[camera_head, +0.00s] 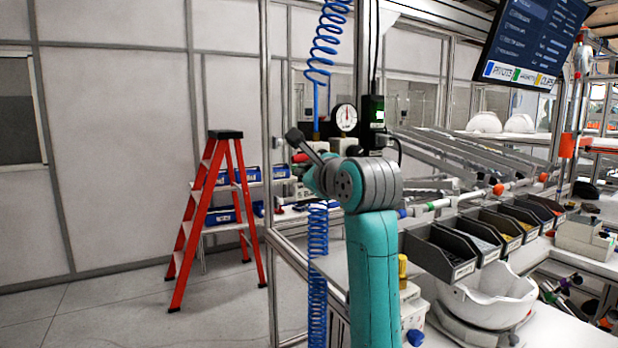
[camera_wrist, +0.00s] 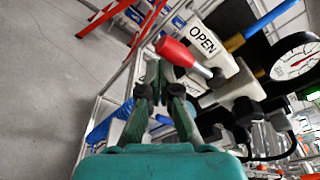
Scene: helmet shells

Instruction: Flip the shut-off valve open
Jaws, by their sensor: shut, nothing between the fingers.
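The shut-off valve's red lever grip (camera_wrist: 176,52) is in the upper middle of the wrist view, on a metal stem that runs to the right. A white plate reading "OPEN" (camera_wrist: 203,40) is beside the lever. The grey valve body (camera_wrist: 232,88) is to the right, partly crowded by black fittings. My gripper (camera_wrist: 159,68) is shut and empty, its fingertips just below and left of the red grip. I cannot tell whether they touch it. In the head view a bit of red (camera_head: 300,158) shows beside my arm, which hides most of the valve.
A pressure gauge (camera_head: 346,117) and a black boxed device (camera_head: 374,122) stand close to the valve. A blue coiled hose (camera_head: 322,45) hangs above. Parts bins (camera_head: 440,252) and a white helmet shell (camera_head: 490,295) are right of my arm. A red stepladder (camera_head: 212,205) stands left on open floor.

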